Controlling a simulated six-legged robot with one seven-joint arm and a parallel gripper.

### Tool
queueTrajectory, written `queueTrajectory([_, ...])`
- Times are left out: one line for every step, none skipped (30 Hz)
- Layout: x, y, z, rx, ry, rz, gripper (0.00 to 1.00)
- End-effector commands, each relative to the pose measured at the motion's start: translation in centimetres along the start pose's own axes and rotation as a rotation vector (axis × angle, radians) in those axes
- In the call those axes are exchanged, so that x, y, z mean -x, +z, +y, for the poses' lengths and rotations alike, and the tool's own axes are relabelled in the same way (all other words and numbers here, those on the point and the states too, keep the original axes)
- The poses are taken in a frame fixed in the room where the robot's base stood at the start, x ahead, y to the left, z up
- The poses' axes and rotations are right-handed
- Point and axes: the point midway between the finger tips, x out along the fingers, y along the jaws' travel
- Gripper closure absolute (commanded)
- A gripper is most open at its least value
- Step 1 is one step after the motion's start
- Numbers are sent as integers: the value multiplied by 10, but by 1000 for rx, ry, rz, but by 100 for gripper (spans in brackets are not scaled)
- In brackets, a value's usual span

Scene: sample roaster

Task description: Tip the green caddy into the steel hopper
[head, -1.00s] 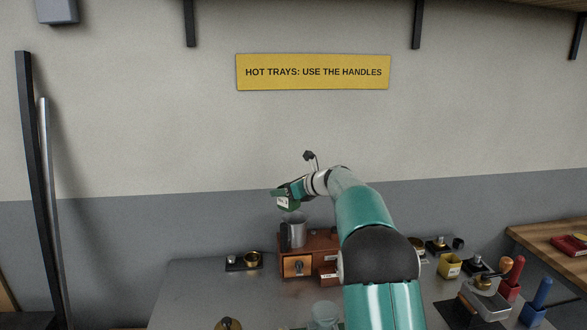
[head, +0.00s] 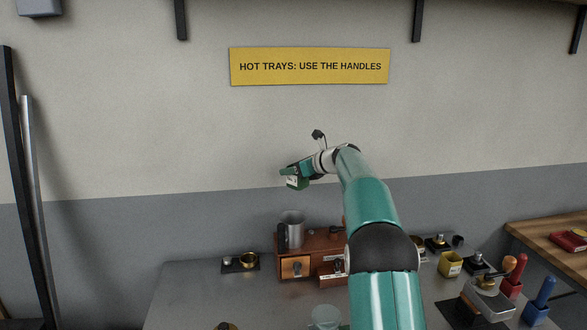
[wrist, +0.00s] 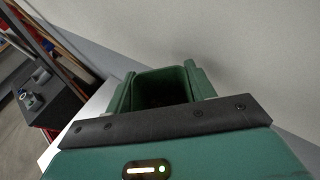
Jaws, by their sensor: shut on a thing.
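The green caddy (head: 297,182) with a white label is held in the air by my gripper (head: 287,172), left of my wrist. In the head view it looks slightly tilted. In the wrist view the caddy (wrist: 124,97) shows its open top between the jaws; its inside is dark and I cannot tell what it holds. A steel, cup-shaped vessel (head: 293,224) with a dark handle, which looks like the hopper, stands upright on a wooden drawer box. In the picture the caddy is above it, with a clear gap. The vessel's inside is hidden.
The wooden drawer box (head: 295,268) stands on the grey bench (head: 200,290). A dark stand with a brass cup (head: 249,260) is to its left. A yellow caddy (head: 450,264) and red (head: 515,275) and blue (head: 541,294) handled things are at right. The wall is close behind.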

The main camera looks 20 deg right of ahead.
Motion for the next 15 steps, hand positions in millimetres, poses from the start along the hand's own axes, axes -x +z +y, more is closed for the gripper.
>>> queueTrajectory([0, -1, 1, 15, -6, -1, 73])
queueTrajectory([-1, -2, 1, 25, -10, -1, 73])
queueTrajectory([-2, -4, 1, 43, -18, -1, 73])
queueTrajectory([-2, -6, 1, 58, -24, -1, 73])
queueTrajectory([-3, -8, 1, 73, -30, 0, 73])
queueTrajectory([-4, -10, 1, 96, -41, 0, 73])
queueTrajectory([-4, -12, 1, 113, -47, -1, 73])
queueTrajectory([-5, -13, 0, 131, -55, -2, 73])
queueTrajectory([-6, -16, 1, 154, -64, -2, 73])
queueTrajectory([-7, -18, 0, 172, -72, -1, 73])
queueTrajectory([-8, -20, 0, 190, -79, 0, 73])
queueTrajectory([-9, -22, 0, 212, -89, 0, 73])
queueTrajectory([-10, -24, 0, 230, -95, -1, 73])
queueTrajectory([-11, -25, 0, 247, -103, -2, 73])
queueTrajectory([-12, -28, 0, 270, -113, -1, 73])
